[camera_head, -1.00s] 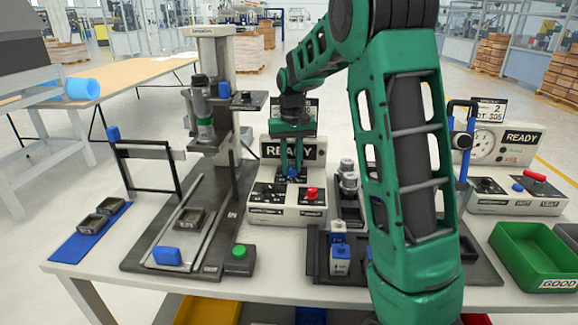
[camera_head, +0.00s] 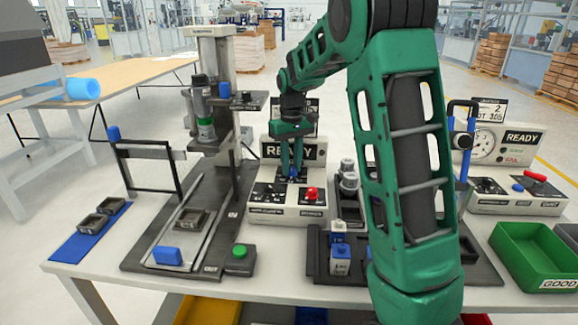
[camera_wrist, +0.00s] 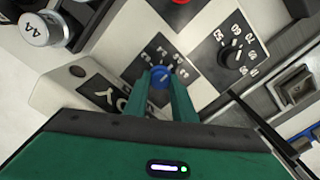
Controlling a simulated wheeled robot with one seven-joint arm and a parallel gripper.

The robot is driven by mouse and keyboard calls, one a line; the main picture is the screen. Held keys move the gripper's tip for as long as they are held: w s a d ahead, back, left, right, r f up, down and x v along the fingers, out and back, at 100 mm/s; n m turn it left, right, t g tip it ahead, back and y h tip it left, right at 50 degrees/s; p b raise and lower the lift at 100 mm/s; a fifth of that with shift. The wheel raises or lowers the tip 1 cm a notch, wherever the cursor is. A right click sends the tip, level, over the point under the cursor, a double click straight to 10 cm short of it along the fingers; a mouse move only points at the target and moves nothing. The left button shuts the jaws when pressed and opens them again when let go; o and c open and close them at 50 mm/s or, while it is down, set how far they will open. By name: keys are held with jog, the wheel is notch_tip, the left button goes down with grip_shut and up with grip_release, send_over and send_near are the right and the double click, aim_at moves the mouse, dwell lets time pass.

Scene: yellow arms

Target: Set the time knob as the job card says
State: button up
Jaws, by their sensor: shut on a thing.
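The middle control box (camera_head: 258,213) has a READY sign, a black knob, a blue knob and a red button. My gripper (camera_head: 292,172) reaches down to it from behind. In the wrist view the two green fingers (camera_wrist: 163,92) are shut on the blue knob (camera_wrist: 160,75), one on each side. Pale scale marks fan around the blue knob, too small to read surely. The black knob (camera_wrist: 238,55) stands apart, with a numbered dial around it. Which dial is labelled time is not legible. A card (camera_head: 311,106) behind my gripper is mostly covered; its text cannot be read.
A press (camera_head: 215,60) stands left of the box, with a green button (camera_head: 239,252) in front. Grey weights (camera_head: 348,182) stand close on the right. Another READY box (camera_head: 520,205) with a gauge and a green bin (camera_head: 515,262) are farther right. My arm hides part of the table.

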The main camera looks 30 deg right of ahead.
aim_at(291, 167)
jog(key=o, duration=1.1)
jog(key=shift+c, duration=0.2)
notch_tip(291, 167, up, 11)
jog(key=shift+w+f, duration=0.1)
